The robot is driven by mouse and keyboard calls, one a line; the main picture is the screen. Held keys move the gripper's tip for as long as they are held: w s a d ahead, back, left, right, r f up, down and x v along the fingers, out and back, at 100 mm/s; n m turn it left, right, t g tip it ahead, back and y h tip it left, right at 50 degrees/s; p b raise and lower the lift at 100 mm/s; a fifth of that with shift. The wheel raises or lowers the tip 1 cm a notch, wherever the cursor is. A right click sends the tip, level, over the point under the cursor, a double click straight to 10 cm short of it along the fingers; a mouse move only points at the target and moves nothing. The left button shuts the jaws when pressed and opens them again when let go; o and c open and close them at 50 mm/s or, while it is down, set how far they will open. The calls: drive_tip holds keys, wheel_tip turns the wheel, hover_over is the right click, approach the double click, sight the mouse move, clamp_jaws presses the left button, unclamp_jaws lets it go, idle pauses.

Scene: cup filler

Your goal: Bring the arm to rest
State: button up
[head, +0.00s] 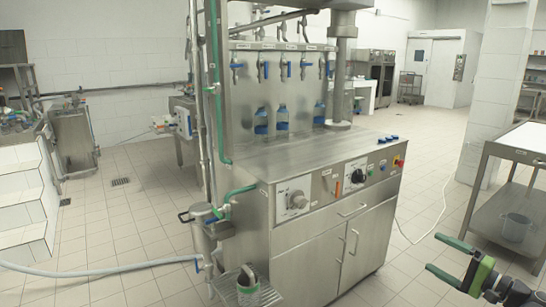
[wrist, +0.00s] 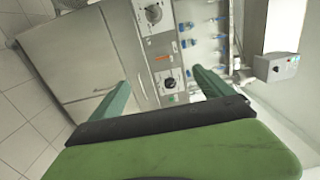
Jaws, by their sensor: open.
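My gripper (head: 441,255) is at the lower right of the head view, in front of and to the right of the steel filling machine. Its two green fingers are spread apart with nothing between them. In the wrist view my gripper (wrist: 160,92) also shows open, and the machine's front panel and cabinet doors lie beyond the fingers, turned sideways. The steel filling machine (head: 335,235) stands in the middle of the head view with knobs on its front panel. My gripper appears apart from it.
A steel table (head: 510,153) with a grey bucket (head: 514,228) on its lower shelf stands at the right. Several bottles with blue parts (head: 282,117) stand at the machine's back panel. A pale hose (head: 100,270) crosses the floor at left. Tiled floor (head: 425,215) lies between machine and table.

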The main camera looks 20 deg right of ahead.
drive_tip(key=w+a+n+g+y, duration=0.35)
drive_tip(key=w+a+y, duration=0.25)
drive_tip(key=w+a, duration=1.1)
drive_tip(key=w+a+f+n+g+y, duration=0.1)
drive_tip(key=w+a+f+n+g, duration=0.15)
drive_tip(key=a, duration=0.65)
drive_tip(key=w+a+f+n+g+y, duration=0.1)
drive_tip(key=w+a+f+n+g, duration=0.2)
drive_tip(key=a, duration=0.7)
drive_tip(key=a+f+n+g+h, duration=0.25)
drive_tip(key=a+f, duration=0.25)
drive_tip(key=a, duration=0.6)
drive_tip(key=a+f+n+g+h, duration=0.15)
drive_tip(key=a+f+g, duration=0.35)
drive_tip(key=a, duration=0.5)
drive_tip(key=s+a+f+n+g+h, duration=0.1)
drive_tip(key=s+a+f+n+h, duration=0.2)
drive_tip(key=f, duration=0.4)
drive_tip(key=s+d+f+h, duration=0.2)
drive_tip(key=d+h, duration=0.4)
drive_tip(key=d, duration=0.3)
wheel_tip(320, 180, up, 26)
drive_tip(key=p, duration=2.5)
drive_tip(key=shift+a+r+m+y+p, duration=0.15)
drive_tip(key=shift+m+y+p, duration=0.15)
drive_tip(key=shift+p, duration=0.1)
